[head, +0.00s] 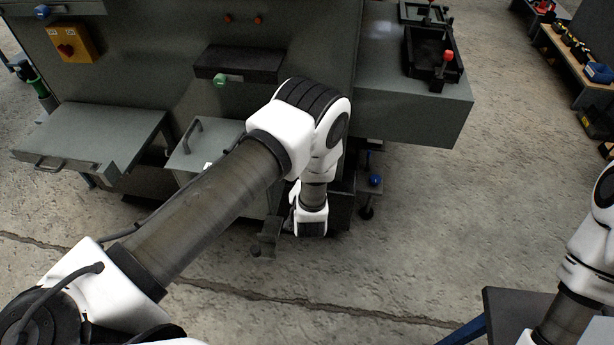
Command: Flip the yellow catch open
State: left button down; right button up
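I cannot make out the yellow catch in the head view; my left arm covers the middle of the grey enclosure (180,65). My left arm reaches in from the left and bends down in front of the enclosure. A dark piece beside its wrist, low in front of the enclosure, seems to be my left gripper (267,238). Its fingers are too unclear to tell whether they are open or shut, or whether they touch anything. My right arm shows at the lower right edge; its gripper is outside the picture.
A yellow box with a red button (75,43) sits at upper left. A grey flap with a handle (95,140) juts out at left, beside a handled panel (205,147). A side shelf (415,110) carries a black tray (432,55). The concrete floor at right is mostly free.

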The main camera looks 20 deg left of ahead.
pick_arm(q)
jog(key=v, duration=0.7)
jog(key=shift+w+d, duration=0.25)
jog(key=shift+d+r, duration=0.1)
